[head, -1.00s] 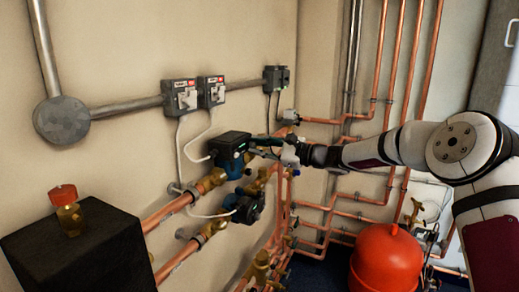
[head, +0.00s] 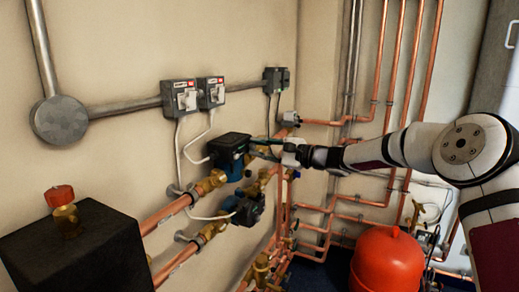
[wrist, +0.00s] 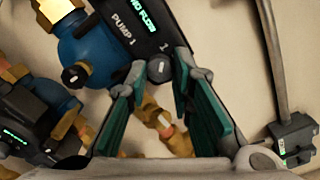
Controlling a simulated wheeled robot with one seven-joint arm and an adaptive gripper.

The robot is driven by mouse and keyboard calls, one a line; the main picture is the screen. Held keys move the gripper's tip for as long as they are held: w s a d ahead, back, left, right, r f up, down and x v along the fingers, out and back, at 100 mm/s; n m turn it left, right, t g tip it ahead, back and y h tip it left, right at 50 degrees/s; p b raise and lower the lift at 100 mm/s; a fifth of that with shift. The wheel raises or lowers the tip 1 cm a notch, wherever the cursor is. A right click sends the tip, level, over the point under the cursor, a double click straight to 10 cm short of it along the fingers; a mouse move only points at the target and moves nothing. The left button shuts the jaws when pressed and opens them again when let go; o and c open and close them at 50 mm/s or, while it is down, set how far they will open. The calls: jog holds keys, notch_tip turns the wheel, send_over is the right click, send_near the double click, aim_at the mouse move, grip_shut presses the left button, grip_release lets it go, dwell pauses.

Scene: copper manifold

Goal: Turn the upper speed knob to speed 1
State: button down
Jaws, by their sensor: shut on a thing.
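The upper pump (head: 230,148) has a blue body and a black control box. In the wrist view the black box (wrist: 128,25) reads "PUMP 1". Its small grey round speed knob (wrist: 160,70) sits at the box's end, below a white "1" mark. My gripper (wrist: 161,82) has its green-padded fingertips on either side of this knob and is shut on it. In the head view my gripper (head: 258,149) reaches the pump's right end from the right, and the knob is too small to see.
The lower pump (head: 247,207) is just below, and also shows in the wrist view (wrist: 40,125). Copper pipes (head: 168,212) and brass valves surround both pumps. Switch boxes (head: 180,97) hang on the wall above. A red tank (head: 386,262) stands on the floor below my arm.

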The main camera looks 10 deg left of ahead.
jog(key=c, duration=1.4)
grip_release()
jog(key=shift+d, duration=0.1)
jog(key=v, duration=1.2)
